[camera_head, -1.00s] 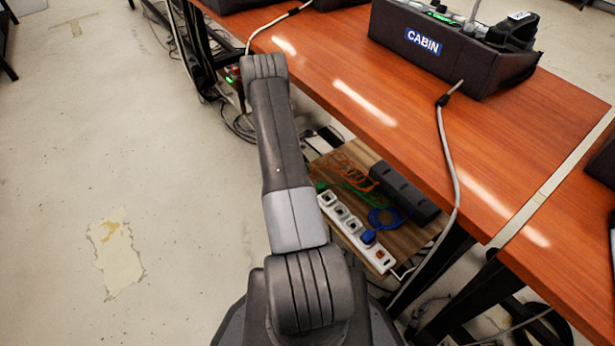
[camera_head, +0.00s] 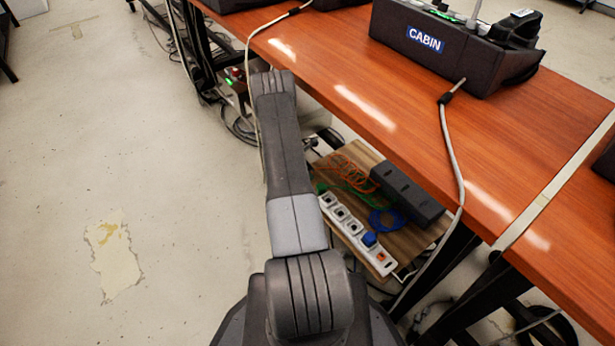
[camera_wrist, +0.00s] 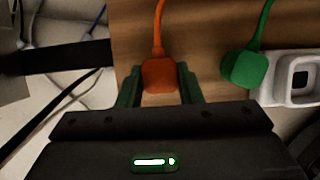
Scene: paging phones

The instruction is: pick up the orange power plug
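The orange power plug (camera_wrist: 160,75) is in the wrist view, between the two dark green fingers of my gripper (camera_wrist: 160,85). Its orange cord runs up and away over the wooden board. The fingers stand close at both sides of the plug; I cannot tell whether they press on it. In the head view my arm hides the gripper and the plug; the coiled orange cord (camera_head: 345,170) shows on the wooden board (camera_head: 408,240) under the table.
The head view shows a blue plug in the strip (camera_head: 378,262), a blue cord (camera_head: 383,222) and a black box (camera_head: 408,195). The red-brown table (camera_head: 500,150) overhangs the board.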

